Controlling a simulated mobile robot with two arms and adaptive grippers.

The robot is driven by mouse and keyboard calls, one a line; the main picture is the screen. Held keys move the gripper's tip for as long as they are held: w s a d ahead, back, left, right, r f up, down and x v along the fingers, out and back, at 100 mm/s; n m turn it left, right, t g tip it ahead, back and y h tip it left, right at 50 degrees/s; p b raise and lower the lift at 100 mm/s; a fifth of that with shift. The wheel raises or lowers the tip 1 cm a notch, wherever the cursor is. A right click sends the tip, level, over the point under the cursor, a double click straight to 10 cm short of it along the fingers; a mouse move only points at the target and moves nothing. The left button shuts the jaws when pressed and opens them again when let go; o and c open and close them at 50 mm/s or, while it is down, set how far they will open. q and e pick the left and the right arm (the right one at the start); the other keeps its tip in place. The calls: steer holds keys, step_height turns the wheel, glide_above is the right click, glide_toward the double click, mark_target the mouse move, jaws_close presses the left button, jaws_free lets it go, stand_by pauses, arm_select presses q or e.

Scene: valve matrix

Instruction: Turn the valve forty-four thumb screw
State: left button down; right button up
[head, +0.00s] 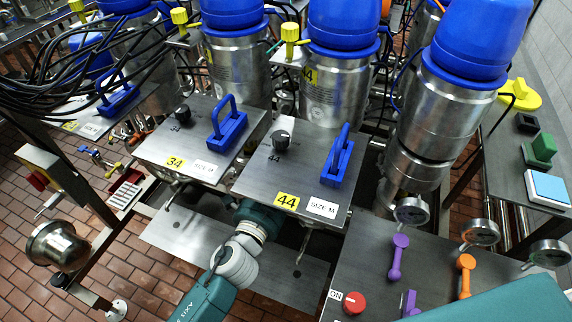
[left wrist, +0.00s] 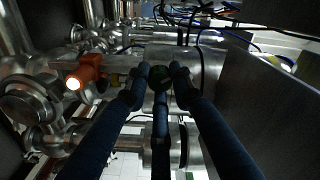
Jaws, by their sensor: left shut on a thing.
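The valve forty-four panel (head: 262,180) is a grey metal plate with a yellow "44" label (head: 286,200), a black knob (head: 281,140) and a blue handle (head: 337,157) on top. My left arm reaches in from the bottom centre, and its hand goes under the front edge of this panel, hidden in the head view. In the left wrist view, the three dark fingers of my left gripper (left wrist: 161,73) close around a small dark round knob (left wrist: 160,80), which appears to be the thumb screw. My right gripper is out of view.
The valve thirty-four panel (head: 205,138) sits left of panel 44. Steel cylinders with blue caps (head: 343,25) stand behind. A grey console (head: 375,270) with purple and orange levers and a red knob (head: 354,303) is at lower right. An orange-handled fitting (left wrist: 90,68) lies left of the fingers.

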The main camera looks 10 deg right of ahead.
arm_select(q)
steer(key=m, duration=0.3)
steer(key=shift+d+r+m, duration=0.1)
steer(key=shift+r+m, duration=0.2)
steer(key=shift+s+f+m, duration=0.1)
steer(key=shift+m, duration=1.6)
steer(key=shift+d, duration=0.1)
steer(key=c, duration=1.6)
jaws_free()
steer(key=shift+o, duration=0.6)
steer(key=shift+s+f, duration=0.1)
steer(key=shift+f, duration=0.05)
